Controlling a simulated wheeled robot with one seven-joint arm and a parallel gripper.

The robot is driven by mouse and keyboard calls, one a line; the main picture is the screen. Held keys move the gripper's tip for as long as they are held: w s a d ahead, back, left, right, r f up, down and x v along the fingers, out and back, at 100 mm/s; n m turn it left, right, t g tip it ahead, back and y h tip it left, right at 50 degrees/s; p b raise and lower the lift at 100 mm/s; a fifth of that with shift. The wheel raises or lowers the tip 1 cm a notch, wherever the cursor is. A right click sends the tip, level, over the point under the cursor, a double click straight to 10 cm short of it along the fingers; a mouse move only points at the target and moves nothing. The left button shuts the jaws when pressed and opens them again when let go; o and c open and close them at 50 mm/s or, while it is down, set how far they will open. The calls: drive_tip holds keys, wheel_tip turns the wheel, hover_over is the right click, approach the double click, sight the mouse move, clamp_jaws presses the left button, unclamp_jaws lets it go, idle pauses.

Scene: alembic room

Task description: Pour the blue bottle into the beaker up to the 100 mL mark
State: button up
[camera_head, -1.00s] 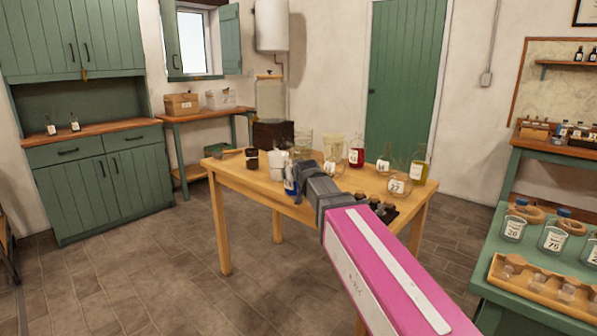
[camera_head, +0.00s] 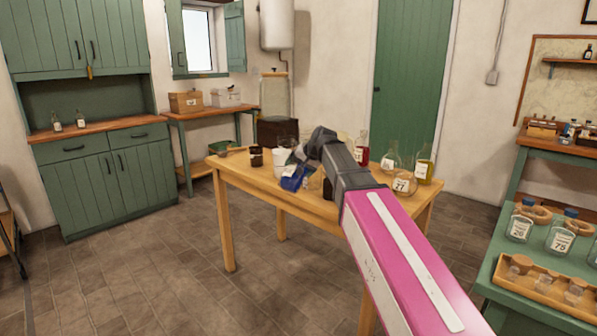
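My gripper (camera_head: 306,160) is over the wooden table, at the far end of my pink and grey arm. Its fingers are too small and too hidden by the wrist to tell whether they are open or shut. A blue item (camera_head: 292,182), probably the blue bottle, shows just below and left of the gripper, looking tilted. I cannot tell whether it is held or touches the table. I cannot tell which piece is the beaker, and no mark or liquid level is readable.
The wooden table (camera_head: 245,172) also holds a white container (camera_head: 280,160), a dark brown jar (camera_head: 256,156), a red bottle (camera_head: 362,150), a yellow-green bottle (camera_head: 424,168) and a round flask labelled 77 (camera_head: 402,184). A green table (camera_head: 487,284) with jars stands at right.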

drive_tip(key=r+g+y, duration=0.1)
drive_tip(key=w+r+m+g+y, duration=0.1)
drive_tip(key=g, duration=0.1)
drive_tip(key=shift+w+d+r+m, duration=0.15)
drive_tip(key=shift+w+d+m, duration=0.05)
drive_tip(key=shift+m, duration=0.1)
drive_tip(key=shift+s, duration=0.3)
drive_tip(key=shift+r+m+g+y, duration=0.4)
drive_tip(key=shift+r+g, duration=0.35)
drive_tip(key=shift+g, duration=0.15)
idle(6.2)
